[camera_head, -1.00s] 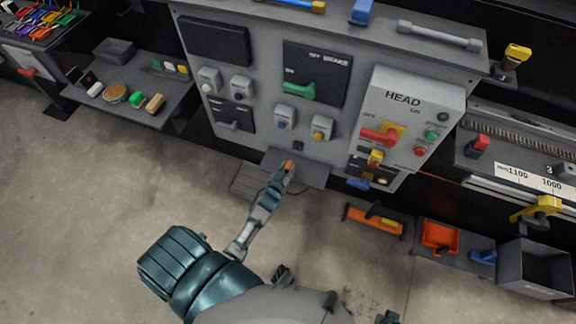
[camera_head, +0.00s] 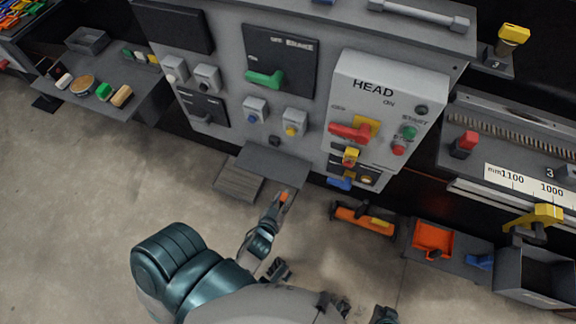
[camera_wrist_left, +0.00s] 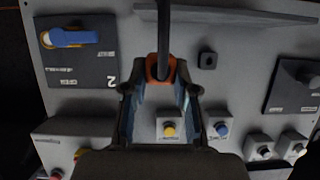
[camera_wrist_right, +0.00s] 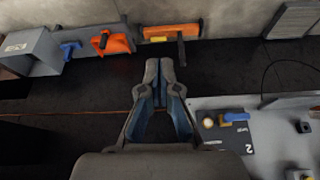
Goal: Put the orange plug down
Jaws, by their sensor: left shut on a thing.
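The orange plug (camera_head: 284,197) is between the fingertips of my left gripper (camera_head: 281,203), in front of the grey ledge (camera_head: 272,164) below the control panel. In the left wrist view the plug (camera_wrist_left: 160,70) sits between the two fingers, with a dark cable running up from it. A small black square socket (camera_wrist_left: 208,60) is on the panel to the right of the plug; it also shows in the head view (camera_head: 274,141). The plug is apart from the socket. My right gripper (camera_wrist_right: 159,68) has its fingertips together with nothing visible between them, over dark floor.
The panel carries a green switch (camera_head: 264,79), a red switch (camera_head: 349,132) and several buttons. An orange tool (camera_head: 362,219), an orange tray (camera_head: 432,240) and a grey bin (camera_head: 530,270) are on the right. A side shelf (camera_head: 112,85) holds small items. Floor in front is clear.

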